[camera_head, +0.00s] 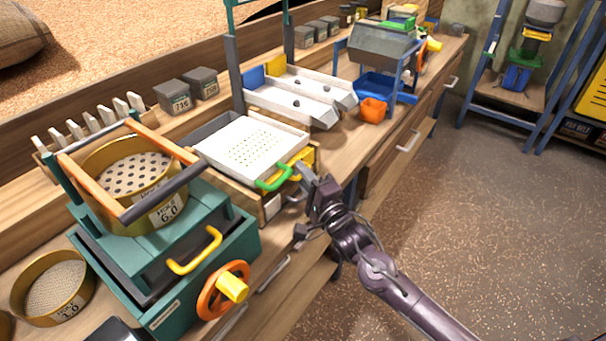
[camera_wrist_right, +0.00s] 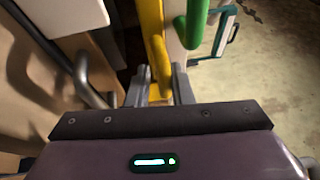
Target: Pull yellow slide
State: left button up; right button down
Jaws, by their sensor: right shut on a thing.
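The yellow slide (camera_head: 304,158) sits below the white perforated tray (camera_head: 245,147), and its front end shows at the right end of the tray. My right gripper (camera_head: 303,180) is at that end, low beside the green handle (camera_head: 274,179). In the right wrist view the yellow slide (camera_wrist_right: 153,45) runs down between the two fingers of my right gripper (camera_wrist_right: 158,88), which is shut on it. The green handle (camera_wrist_right: 194,25) is just to the right of the slide there. My left gripper is not in view.
A teal sieve machine with a yellow handle (camera_head: 196,252) and an orange wheel (camera_head: 222,290) stands at the left. Metal drawer handles line the bench front. The floor (camera_head: 480,220) at right is clear.

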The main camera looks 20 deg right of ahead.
jog(key=shift+r, duration=0.15)
jog(key=shift+s+d+p, duration=0.6)
jog(key=shift+s+p, duration=0.15)
jog(key=shift+p, duration=0.15)
jog(key=c, duration=1.5)
grip_release()
jog(key=shift+s+d, duration=0.1)
jog(key=b+v, duration=0.1)
jog(key=v, duration=0.6)
jog(key=shift+s+d, duration=0.1)
jog(key=shift+s, duration=0.25)
